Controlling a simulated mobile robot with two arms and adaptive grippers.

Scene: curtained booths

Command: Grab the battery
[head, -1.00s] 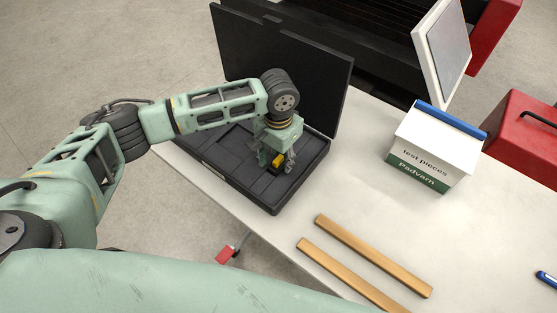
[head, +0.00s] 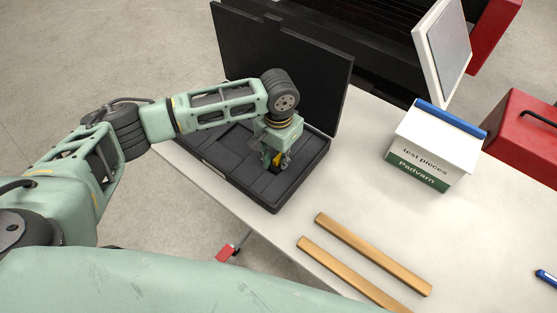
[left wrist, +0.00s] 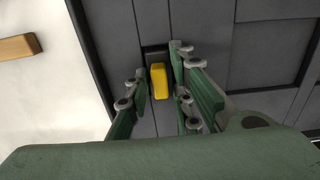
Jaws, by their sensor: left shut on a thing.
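The battery is a small block with a yellow top. It shows between my left gripper's fingers in the head view (head: 277,159) and in the left wrist view (left wrist: 159,82). My left gripper (head: 275,163) points down into an open black case (head: 225,170) and is shut on the battery; its fingers also show in the left wrist view (left wrist: 159,75), one on each side of the yellow part. The battery is at a slot in the dark grey lining, and its lower part is hidden. My right gripper is not in view.
The case's raised lid (head: 290,65) stands behind my gripper. To the right are a white-and-green "test pieces" box (head: 430,155) and a red case (head: 520,140). Two wooden strips (head: 372,255) lie in front. The white table (head: 350,180) is clear between them.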

